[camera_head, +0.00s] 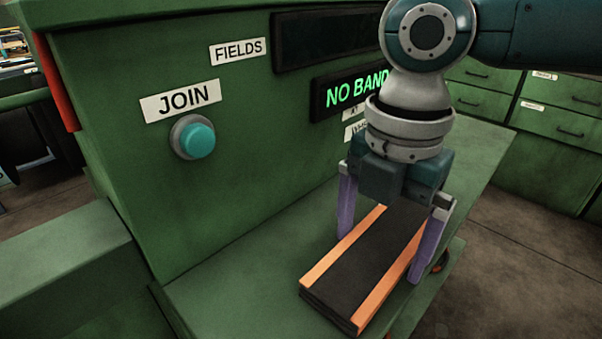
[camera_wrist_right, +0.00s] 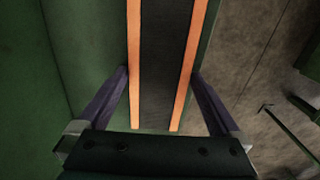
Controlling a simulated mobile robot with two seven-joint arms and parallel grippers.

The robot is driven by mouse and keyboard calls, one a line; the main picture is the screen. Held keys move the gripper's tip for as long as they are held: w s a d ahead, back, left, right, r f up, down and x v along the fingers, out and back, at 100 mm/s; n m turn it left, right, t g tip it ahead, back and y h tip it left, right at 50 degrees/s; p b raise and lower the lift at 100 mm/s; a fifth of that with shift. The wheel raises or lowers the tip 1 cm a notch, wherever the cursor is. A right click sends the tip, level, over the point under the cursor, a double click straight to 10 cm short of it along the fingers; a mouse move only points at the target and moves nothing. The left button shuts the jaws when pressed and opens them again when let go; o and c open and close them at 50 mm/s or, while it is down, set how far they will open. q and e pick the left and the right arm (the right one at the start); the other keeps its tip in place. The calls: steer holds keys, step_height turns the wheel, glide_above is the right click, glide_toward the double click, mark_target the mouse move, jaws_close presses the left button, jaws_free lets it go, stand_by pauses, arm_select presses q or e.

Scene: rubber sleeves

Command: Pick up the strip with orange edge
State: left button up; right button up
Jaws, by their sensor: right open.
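A dark strip with orange edges (camera_head: 367,264) lies on the green ledge of the machine. It looks like the top of a short stack of strips. My right gripper (camera_head: 384,258) is above it, pointing down and open, with one purple finger on each side of the strip. In the right wrist view the strip (camera_wrist_right: 165,65) runs between the two fingers (camera_wrist_right: 164,80), with a gap beside each. The far end of the strip is hidden under the gripper body in the head view. My left gripper is not in view.
The green machine (camera_head: 240,180) rises behind the ledge, with a teal JOIN button (camera_head: 194,139) and a display (camera_head: 350,92) reading "NO BAND". The ledge (camera_head: 237,272) is bare left of the strip. Green drawers (camera_head: 555,105) stand at the right, beyond open floor.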

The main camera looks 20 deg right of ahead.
steer(key=c, duration=1.1)
steer(key=shift+c, duration=0.2)
steer(key=shift+r, duration=0.15)
